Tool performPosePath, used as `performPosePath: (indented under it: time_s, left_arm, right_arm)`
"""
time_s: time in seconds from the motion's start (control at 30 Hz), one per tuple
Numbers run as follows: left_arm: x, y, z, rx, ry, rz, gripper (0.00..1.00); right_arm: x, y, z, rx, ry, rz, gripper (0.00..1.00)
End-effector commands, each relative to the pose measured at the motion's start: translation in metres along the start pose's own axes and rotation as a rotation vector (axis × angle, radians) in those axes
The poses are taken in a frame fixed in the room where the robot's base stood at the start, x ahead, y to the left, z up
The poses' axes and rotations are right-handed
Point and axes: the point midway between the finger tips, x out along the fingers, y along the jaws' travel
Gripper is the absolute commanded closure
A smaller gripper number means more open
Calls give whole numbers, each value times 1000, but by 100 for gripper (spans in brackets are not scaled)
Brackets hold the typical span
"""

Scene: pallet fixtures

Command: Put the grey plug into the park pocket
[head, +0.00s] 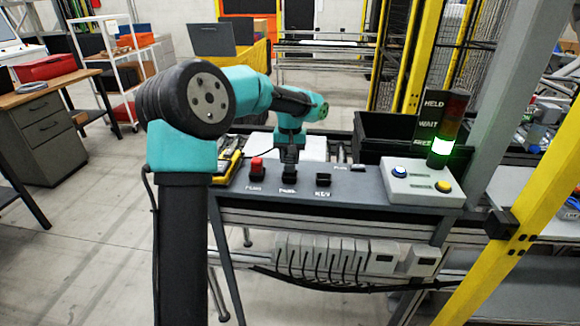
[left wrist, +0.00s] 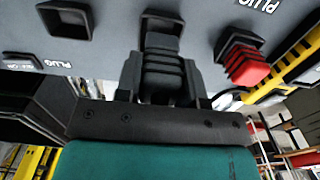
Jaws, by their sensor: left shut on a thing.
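My left gripper (head: 289,152) points down over the middle pocket of the grey fixture panel. It is shut on the dark grey plug (left wrist: 162,76), a ribbed block between its fingers. In the left wrist view the plug's far end overlaps the lower part of the black park pocket (left wrist: 163,20). I cannot tell whether the tip is inside or just above the opening. In the head view the pocket's label (head: 288,190) shows below the gripper. My right gripper is not in view.
A red plug (head: 257,167) stands in the pocket to the left and shows in the left wrist view (left wrist: 245,64). An empty black pocket (head: 323,180) is to the right. A button box (head: 420,182), a lit signal tower (head: 442,148) and a black bin (head: 385,137) stand farther right.

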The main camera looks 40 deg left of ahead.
Motion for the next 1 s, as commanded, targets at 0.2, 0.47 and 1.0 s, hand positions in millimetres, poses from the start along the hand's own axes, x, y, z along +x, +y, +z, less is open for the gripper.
performPosePath:
  time_s: [0.2,0.47,1.0]
  left_arm:
    - [8,0,0,0,-1,0,89]
    - [35,0,0,-1,0,0,89]
    - [38,0,0,0,0,0,53]
  right_arm:
    - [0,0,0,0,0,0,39]
    - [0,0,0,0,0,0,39]
    - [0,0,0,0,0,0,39]
